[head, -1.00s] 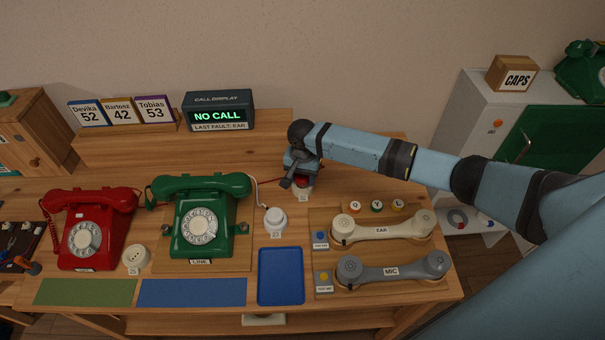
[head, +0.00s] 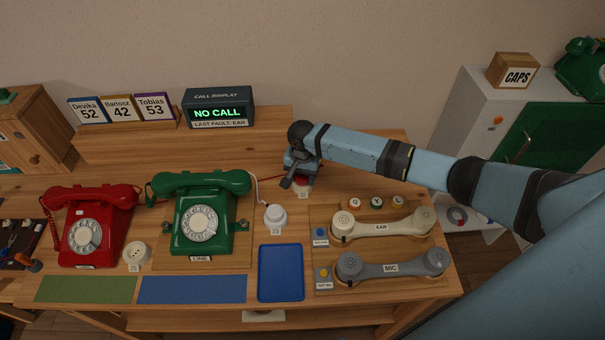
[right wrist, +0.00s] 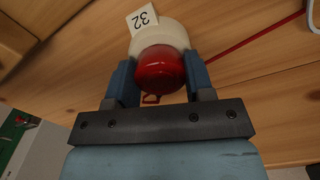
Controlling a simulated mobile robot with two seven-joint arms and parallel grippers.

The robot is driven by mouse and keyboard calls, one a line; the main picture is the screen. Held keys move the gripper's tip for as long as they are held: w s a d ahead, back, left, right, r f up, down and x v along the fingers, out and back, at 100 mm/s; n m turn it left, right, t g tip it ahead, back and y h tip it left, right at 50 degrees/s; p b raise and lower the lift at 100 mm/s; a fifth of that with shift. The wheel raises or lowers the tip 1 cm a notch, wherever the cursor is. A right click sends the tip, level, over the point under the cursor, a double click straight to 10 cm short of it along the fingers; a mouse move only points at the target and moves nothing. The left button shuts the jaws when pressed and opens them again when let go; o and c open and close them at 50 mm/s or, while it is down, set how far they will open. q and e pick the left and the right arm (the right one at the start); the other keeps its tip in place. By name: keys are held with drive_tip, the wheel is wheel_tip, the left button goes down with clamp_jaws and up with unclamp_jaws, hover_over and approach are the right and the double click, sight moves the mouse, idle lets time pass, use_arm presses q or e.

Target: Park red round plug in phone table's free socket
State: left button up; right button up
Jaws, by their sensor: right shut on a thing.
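The red round plug (right wrist: 160,72) is between the two fingers of my right gripper (right wrist: 160,88), which is shut on it. The plug is up against a round white socket (right wrist: 165,36) labelled 32; I cannot tell how deep it sits. In the head view my right gripper (head: 298,174) mostly hides the plug (head: 301,183). A white socket (head: 136,255) labelled 25 stands between the red and green phones, with its holes showing and no plug in it. Another socket (head: 275,220), labelled 23, has a white plug on it. My left gripper is not in view.
A red phone (head: 92,225) and a green phone (head: 205,216) stand left of my arm. An empty blue tray (head: 281,273) lies in front. Two handsets, cream (head: 380,228) and grey (head: 392,267), lie at right. A red cord (right wrist: 240,44) runs by the socket.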

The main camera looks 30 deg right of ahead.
drive_tip(key=o, duration=0.9)
wheel_tip(320, 180, up, 14)
drive_tip(key=shift+f, duration=0.15)
idle(0.4)
